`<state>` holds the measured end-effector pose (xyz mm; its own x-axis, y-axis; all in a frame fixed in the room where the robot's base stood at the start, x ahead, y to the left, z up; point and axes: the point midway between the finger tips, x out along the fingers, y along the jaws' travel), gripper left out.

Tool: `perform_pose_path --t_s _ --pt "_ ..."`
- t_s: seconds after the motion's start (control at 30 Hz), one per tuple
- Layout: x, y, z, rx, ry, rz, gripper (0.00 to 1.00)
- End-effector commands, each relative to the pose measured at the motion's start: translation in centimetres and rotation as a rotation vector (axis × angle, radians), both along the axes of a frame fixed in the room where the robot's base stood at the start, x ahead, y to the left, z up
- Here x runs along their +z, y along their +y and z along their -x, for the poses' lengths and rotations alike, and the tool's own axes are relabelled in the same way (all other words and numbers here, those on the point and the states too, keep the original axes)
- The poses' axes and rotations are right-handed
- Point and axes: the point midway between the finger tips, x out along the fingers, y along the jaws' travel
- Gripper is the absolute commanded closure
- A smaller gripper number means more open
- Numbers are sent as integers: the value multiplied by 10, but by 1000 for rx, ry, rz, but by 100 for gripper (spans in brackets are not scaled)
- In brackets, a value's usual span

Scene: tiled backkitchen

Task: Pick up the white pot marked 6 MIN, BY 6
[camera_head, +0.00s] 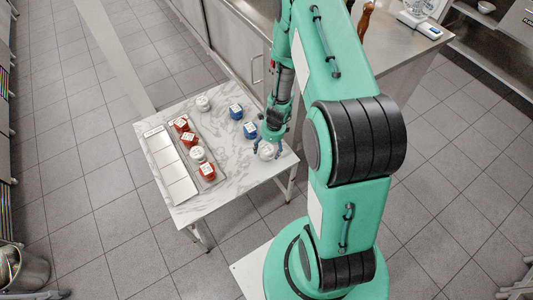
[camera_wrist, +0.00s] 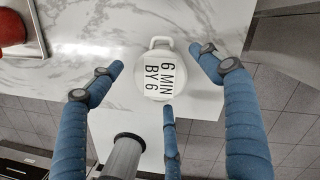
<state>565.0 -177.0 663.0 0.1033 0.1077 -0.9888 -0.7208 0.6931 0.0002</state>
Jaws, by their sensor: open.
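The white pot marked 6 MIN, BY 6 (camera_wrist: 160,75) stands on the marble table, its lid label facing my wrist camera and a small handle on its far side. In the head view this pot (camera_head: 267,151) is near the table's right corner, partly hidden by my gripper (camera_head: 271,138). My gripper (camera_wrist: 158,72) is open above the pot, with blue fingers spread left, right and below it in the wrist view. No finger visibly grips it.
A tray (camera_head: 172,177) at the table's left holds red pots (camera_head: 207,171) and a white pot (camera_head: 197,154). Blue pots (camera_head: 250,131) and another white pot (camera_head: 203,103) stand on the table (camera_head: 222,190). A steel counter (camera_head: 398,45) is behind.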

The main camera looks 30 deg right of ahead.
Motion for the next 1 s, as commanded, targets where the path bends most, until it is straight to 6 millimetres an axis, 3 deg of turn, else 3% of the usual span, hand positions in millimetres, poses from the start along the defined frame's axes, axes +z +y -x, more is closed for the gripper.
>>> perform_pose_path --t_s 0.1,0.3,0.9,1.0 --pt "-18 0 -3 1 0 0 22" --pt "-34 2 -5 0 -1 1 22" --pt "-35 2 -5 0 0 0 22" --pt "-35 2 -5 0 0 0 40"
